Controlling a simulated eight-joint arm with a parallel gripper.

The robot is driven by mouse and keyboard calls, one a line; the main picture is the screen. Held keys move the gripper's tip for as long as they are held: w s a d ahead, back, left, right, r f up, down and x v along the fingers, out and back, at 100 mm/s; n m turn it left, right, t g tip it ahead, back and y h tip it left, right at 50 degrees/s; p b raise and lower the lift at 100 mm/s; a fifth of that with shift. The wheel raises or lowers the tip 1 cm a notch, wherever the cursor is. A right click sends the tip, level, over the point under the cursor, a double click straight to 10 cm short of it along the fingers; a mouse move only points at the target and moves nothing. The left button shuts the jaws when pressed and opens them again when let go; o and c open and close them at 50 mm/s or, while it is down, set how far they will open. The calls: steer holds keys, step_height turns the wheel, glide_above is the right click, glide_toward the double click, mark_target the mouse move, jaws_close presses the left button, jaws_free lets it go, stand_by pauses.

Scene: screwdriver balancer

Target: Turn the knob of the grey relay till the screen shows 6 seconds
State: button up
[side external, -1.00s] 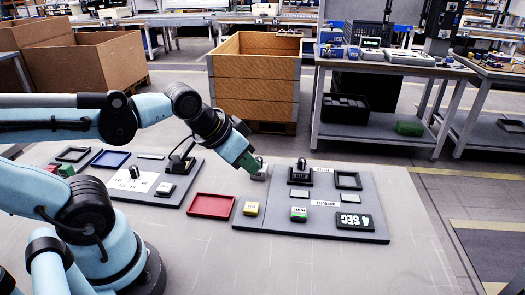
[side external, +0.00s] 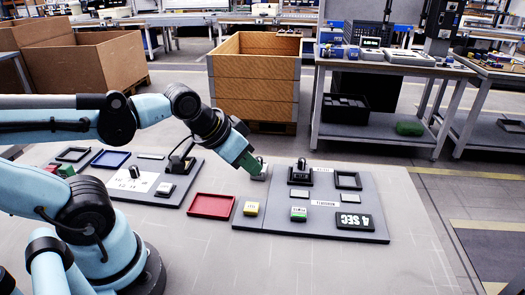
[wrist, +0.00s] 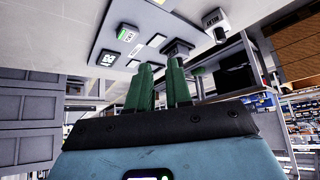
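The grey relay (side external: 258,174) is a small light box at the back left of the right-hand grey board (side external: 268,224). A dark knob-like part shows on it, partly hidden by my gripper. In the wrist view a pale box that looks like the relay (wrist: 215,17) is at upper right. The black screen (side external: 355,221) at the board's front right appears to read 4 SEC. My gripper (side external: 248,163) has green fingers and is right by the relay; contact cannot be told.
Yellow (side external: 251,208) and green-topped (side external: 299,214) blocks, a black socket (side external: 300,176) and a black frame (side external: 348,181) are on the same board. A red tray (side external: 211,206) lies left of it. The front of the table is clear.

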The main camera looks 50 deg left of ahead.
steer(key=o, duration=0.4)
steer(key=shift+w+a+r+g, duration=0.15)
steer(key=shift+w+r+g, duration=0.15)
steer(key=shift+w+r, duration=0.75)
steer(key=shift+o, duration=0.3)
steer(key=w+r+n+g, duration=0.1)
steer(key=w+r+g, duration=0.1)
steer(key=w, duration=0.4)
steer(key=shift+w+a+r+n, duration=0.25)
steer(key=shift+a+r+n, duration=0.2)
steer(key=shift+r, duration=0.3)
steer(key=n+g, duration=0.2)
steer(key=g, duration=0.2)
glide_above(302, 159)
step_height(302, 159, down, 2)
step_height(302, 159, down, 12)
steer(key=shift+d+f, duration=0.1)
steer(key=shift+f, duration=0.05)
steer(key=shift+c, duration=0.3)
jaws_close()
